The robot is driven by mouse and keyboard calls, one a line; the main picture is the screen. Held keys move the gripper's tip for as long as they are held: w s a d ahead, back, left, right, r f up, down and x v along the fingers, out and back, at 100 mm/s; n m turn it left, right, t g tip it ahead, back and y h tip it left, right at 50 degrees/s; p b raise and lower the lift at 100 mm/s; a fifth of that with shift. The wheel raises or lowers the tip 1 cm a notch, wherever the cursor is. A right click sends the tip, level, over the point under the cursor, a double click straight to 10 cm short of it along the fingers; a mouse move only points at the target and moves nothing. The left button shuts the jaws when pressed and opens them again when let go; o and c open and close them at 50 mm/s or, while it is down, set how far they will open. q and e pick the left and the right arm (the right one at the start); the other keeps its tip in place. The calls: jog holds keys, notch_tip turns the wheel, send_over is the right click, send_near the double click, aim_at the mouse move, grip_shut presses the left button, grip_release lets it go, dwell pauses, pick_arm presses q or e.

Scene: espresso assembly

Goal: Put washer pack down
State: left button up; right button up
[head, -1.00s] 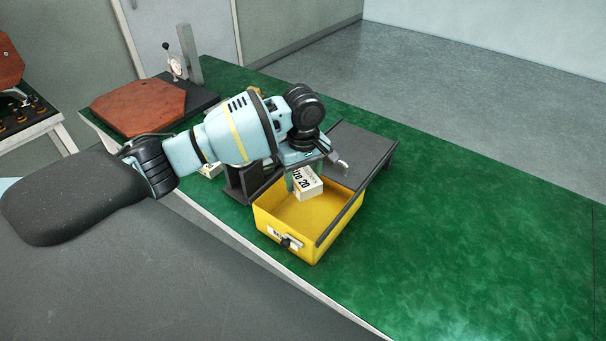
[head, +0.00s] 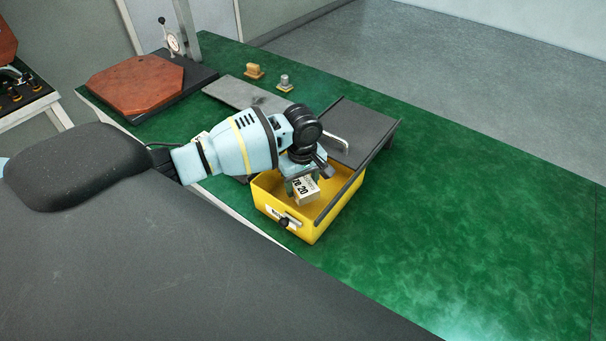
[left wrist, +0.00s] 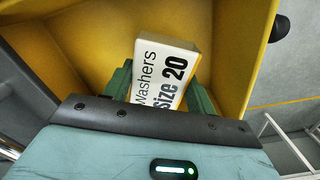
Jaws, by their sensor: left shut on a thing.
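The washer pack (head: 306,190) is a small white box lettered "Washers Size 20" on its face. My left gripper (head: 302,184) is shut on it and holds it tilted over the open yellow drawer (head: 315,226). In the left wrist view the pack (left wrist: 165,70) sits between the green fingers of my left gripper (left wrist: 160,92), inside the outline of the yellow drawer walls (left wrist: 238,50). I cannot tell whether the pack touches the drawer floor. My right gripper does not show.
A grey plate (head: 245,95) and two small parts (head: 255,71) lie behind on the green table. A red-brown board (head: 135,87) lies at the left. The table's right side (head: 480,210) is clear.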

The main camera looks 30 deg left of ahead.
pick_arm(q)
jog(key=shift+f, duration=1.85)
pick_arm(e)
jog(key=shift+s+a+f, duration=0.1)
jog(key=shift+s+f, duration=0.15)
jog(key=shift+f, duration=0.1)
pick_arm(q)
jog(key=shift+f, duration=0.15)
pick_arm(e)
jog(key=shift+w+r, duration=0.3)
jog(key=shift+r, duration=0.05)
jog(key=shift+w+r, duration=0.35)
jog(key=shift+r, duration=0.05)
pick_arm(q)
jog(key=shift+f, duration=0.15)
jog(key=shift+f, duration=0.45)
jog(key=o, duration=1.2)
jog(key=shift+c, duration=0.2)
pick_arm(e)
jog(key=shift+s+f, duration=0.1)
